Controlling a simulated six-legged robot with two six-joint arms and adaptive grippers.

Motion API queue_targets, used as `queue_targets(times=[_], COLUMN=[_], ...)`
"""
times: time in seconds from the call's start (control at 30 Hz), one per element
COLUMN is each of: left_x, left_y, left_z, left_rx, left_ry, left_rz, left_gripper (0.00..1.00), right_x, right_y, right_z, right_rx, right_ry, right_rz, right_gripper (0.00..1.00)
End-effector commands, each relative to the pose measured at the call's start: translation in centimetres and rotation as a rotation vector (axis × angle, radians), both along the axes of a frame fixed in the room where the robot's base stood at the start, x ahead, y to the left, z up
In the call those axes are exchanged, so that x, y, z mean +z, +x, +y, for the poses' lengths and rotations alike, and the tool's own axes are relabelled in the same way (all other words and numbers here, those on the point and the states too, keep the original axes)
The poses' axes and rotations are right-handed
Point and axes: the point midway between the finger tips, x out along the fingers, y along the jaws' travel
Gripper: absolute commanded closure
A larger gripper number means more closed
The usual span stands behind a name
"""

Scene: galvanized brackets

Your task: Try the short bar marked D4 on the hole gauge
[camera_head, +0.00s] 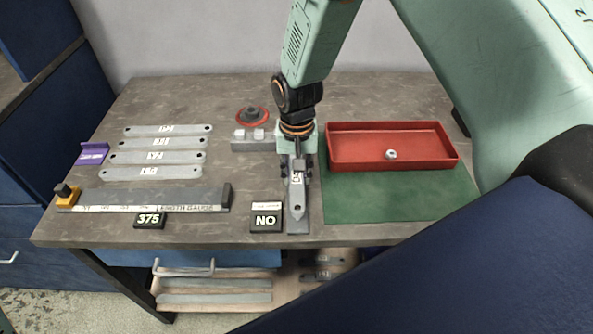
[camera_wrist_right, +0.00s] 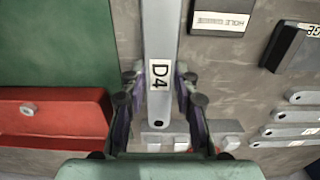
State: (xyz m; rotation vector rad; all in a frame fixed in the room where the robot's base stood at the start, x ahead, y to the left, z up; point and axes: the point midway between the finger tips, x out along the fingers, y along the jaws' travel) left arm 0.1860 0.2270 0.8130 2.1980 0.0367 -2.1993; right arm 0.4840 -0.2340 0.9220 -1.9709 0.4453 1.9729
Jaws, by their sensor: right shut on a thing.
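My right gripper (camera_head: 297,165) points down and is shut on the short bar marked D4 (camera_head: 297,207). In the right wrist view, its fingers (camera_wrist_right: 158,90) stand on both sides of the bar, by the D4 label (camera_wrist_right: 160,76); a hole shows near one end. A flat dark grey plate (camera_head: 299,229), which looks like the hole gauge, lies under the bar's front end. I cannot tell whether they touch. Beside it, a black readout (camera_head: 265,219) shows NO; its label in the right wrist view (camera_wrist_right: 222,19) reads HOLE GAUGE. My left gripper is not in view.
Several longer bars (camera_head: 160,157) lie left, behind the length gauge (camera_head: 130,206) with its 375 readout (camera_head: 150,220). A red tray (camera_head: 391,165) with a small metal piece stands on a green mat (camera_head: 400,203). A grey block (camera_head: 253,146) is behind the gauge.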

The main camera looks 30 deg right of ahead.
Motion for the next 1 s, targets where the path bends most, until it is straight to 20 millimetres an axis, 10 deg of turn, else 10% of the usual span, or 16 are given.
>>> queue_targets(times=[1.0], left_x=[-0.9], left_y=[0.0], left_z=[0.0], left_rx=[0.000], left_ry=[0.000], left_rz=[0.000], left_gripper=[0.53], right_x=[-2.2], right_y=[0.0], right_z=[0.0], right_rx=[0.000], right_ry=[0.000], right_rz=[-0.001], right_gripper=[1.00])
